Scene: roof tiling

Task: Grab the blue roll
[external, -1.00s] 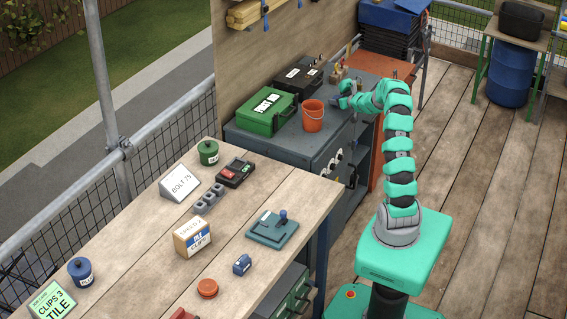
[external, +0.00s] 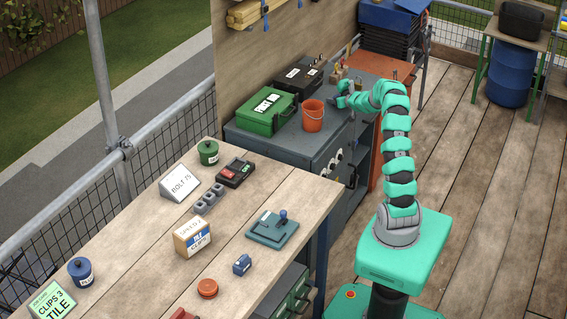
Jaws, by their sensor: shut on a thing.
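My gripper (external: 342,101) is at the grey workbench (external: 262,138), low over its top and just right of the orange bucket (external: 312,117). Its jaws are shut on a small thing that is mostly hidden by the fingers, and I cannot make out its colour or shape. No blue roll shows clearly. On the wooden table, a small blue block-like thing (external: 242,265) and a blue lidded jar (external: 80,271) stand well away from my gripper.
A green case (external: 268,111) and a black case (external: 299,79) lie left of and behind the bucket. The wooden table (external: 150,255) in front holds a grey-blue plate with a knob (external: 272,228), a box (external: 192,237) and signs.

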